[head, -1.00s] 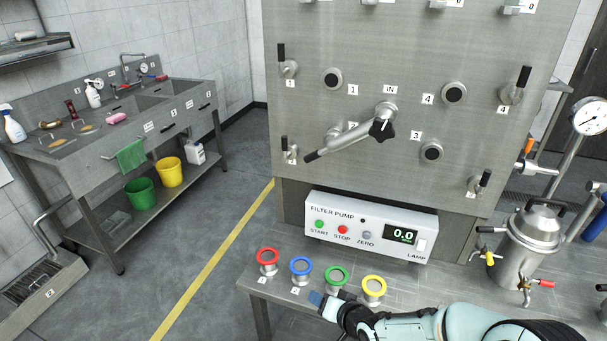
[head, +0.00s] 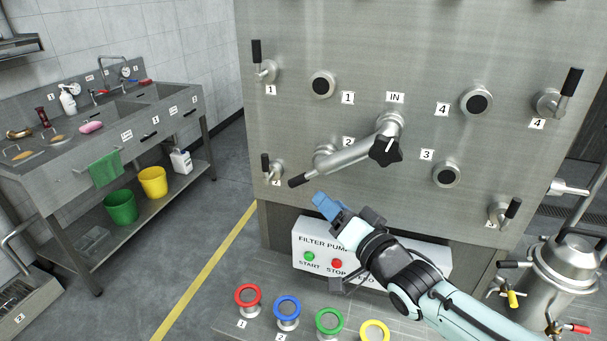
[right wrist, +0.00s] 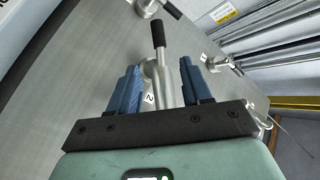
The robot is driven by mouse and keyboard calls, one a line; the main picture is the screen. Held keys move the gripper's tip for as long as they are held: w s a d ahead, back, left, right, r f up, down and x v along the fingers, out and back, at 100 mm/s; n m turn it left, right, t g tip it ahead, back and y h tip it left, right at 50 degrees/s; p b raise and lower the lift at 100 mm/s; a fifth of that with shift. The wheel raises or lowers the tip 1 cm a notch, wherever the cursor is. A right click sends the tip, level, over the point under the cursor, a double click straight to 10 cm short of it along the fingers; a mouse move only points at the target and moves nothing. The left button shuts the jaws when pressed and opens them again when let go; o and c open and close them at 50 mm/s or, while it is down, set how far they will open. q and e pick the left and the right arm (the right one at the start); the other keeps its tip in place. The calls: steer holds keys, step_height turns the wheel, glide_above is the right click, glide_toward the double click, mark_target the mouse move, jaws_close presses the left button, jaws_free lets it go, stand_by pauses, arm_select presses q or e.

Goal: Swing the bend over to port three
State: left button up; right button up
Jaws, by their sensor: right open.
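The bend (head: 355,152) is a grey metal pipe on the steel panel. It runs from the inlet marked IN down-left to port two (head: 324,153). It has a black star knob (head: 385,150) and a black-tipped handle (head: 300,180) pointing down-left. Port three (head: 446,174) is a stub with a dark opening, right of the knob. My right gripper (head: 326,204) is open with blue fingers, below and right of the handle tip. In the right wrist view the black handle grip (right wrist: 158,36) shows ahead, between the lines of the fingers (right wrist: 160,80). My left gripper is out of view.
Port one (head: 323,84) and port four (head: 477,101) are on the panel, with lever valves near its sides. The filter pump box (head: 306,240) is below, partly hidden by my right arm. A steel vessel (head: 570,262) stands at right.

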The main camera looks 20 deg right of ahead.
mark_target(302, 178)
steer(key=p+x, duration=0.2)
steer(key=x, duration=1)
steer(key=shift+s, duration=0.1)
jaws_close()
